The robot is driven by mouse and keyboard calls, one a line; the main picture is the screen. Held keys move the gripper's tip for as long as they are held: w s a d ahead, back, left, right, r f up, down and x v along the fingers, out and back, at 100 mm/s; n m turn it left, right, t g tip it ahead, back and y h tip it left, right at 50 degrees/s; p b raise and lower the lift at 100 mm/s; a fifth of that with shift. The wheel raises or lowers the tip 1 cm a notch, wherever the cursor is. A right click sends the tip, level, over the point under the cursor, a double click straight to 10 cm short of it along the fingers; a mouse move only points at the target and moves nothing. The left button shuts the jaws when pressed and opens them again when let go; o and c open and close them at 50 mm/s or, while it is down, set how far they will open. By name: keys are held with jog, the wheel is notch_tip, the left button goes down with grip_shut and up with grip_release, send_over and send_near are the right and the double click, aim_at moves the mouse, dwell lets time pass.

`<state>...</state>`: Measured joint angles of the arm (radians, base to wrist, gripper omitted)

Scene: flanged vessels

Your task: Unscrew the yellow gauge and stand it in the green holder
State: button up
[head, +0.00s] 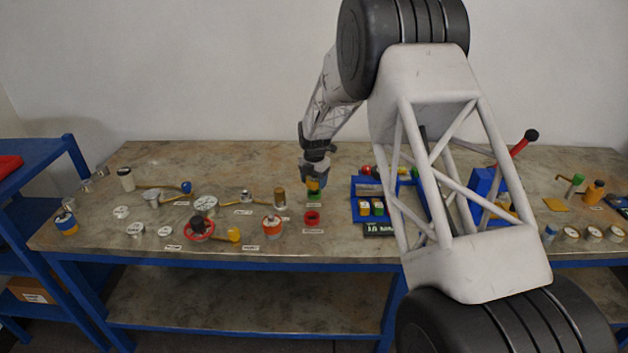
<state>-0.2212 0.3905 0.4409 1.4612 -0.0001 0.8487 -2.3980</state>
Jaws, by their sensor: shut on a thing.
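My gripper (315,180) points down over the middle of the bench. It is shut on the yellow gauge (314,187), of which only a small part shows below the fingers. The green holder (313,196) is directly under the gauge. The two overlap in this view, and I cannot tell whether the gauge stands in the holder or is just above it. The gauge looks roughly upright. Its face and lower end are hidden or too small to make out.
A red holder (312,218) stands just in front. An orange and white vessel (272,227) and a red handwheel (199,229) are to the left. A blue tray (357,216) with small yellow-topped parts is to the right. My arm hides part of the bench's right side.

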jog(key=shift+f, duration=1.25)
jog(key=o, duration=1.1)
jog(key=shift+r, duration=3.95)
